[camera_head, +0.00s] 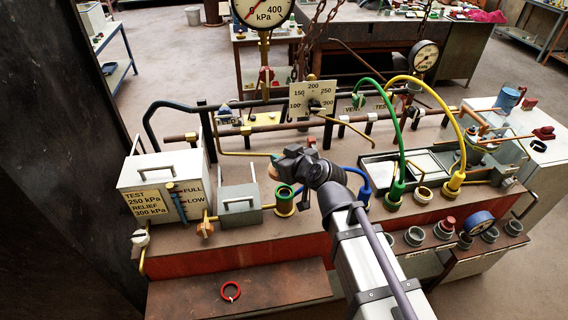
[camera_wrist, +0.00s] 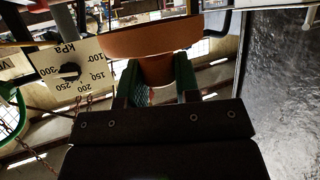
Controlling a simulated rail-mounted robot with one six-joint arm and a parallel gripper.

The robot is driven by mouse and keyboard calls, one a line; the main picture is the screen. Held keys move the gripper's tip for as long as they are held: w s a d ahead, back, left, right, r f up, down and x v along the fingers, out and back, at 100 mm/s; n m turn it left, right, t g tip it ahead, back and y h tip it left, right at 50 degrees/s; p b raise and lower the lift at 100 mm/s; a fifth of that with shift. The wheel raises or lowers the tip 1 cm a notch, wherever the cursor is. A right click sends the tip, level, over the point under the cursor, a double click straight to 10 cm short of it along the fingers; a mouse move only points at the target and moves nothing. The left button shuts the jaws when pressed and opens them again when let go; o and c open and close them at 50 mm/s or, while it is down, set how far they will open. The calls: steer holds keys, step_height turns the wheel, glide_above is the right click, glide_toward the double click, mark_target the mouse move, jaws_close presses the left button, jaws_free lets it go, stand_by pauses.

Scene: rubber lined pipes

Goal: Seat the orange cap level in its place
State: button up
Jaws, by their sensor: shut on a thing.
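The orange cap (camera_wrist: 150,42) is between the fingers of my gripper (camera_wrist: 158,82) in the wrist view, its broad disc beyond the fingertips and a narrower stem between the green pads. In the head view my gripper (camera_head: 277,168) is dark and held above the bench, shut on the cap, of which only a small orange-brown part (camera_head: 272,173) shows at its left side. Just below stands an open green-rimmed port (camera_head: 285,194) on a brass base. The cap is apart from it. My arm hides part of the bench to the right.
A white box (camera_head: 160,186) labelled TEST and RELIEF and a grey box with a handle (camera_head: 239,203) stand to the left. A blue hose (camera_head: 362,182), green hose (camera_head: 400,135) and yellow hose (camera_head: 459,130) rise at right. A pressure plate (camera_head: 313,98) stands behind. A red ring (camera_head: 231,291) lies in front.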

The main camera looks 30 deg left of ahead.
steer(key=shift+w+a+f, duration=0.1)
steer(key=shift+w+f, duration=0.15)
steer(key=shift+f, duration=0.25)
steer(key=shift+w+a+f, duration=0.1)
steer(key=shift+w+f, duration=0.1)
steer(key=shift+f, duration=0.25)
steer(key=shift+w+d+r, duration=0.15)
steer(key=shift+d+r, duration=0.05)
steer(key=shift+r, duration=0.05)
steer(key=shift+f, duration=0.15)
step_height(320, 180, down, 6)
steer(key=b, duration=0.6)
steer(key=shift+r, duration=0.2)
steer(key=shift+f, duration=0.2)
steer(key=shift+f+b, duration=0.3)
steer(key=shift+b, duration=0.2)
steer(key=shift+f+b, duration=0.55)
steer(key=o, duration=1.1)
steer(key=shift+c, duration=0.2)
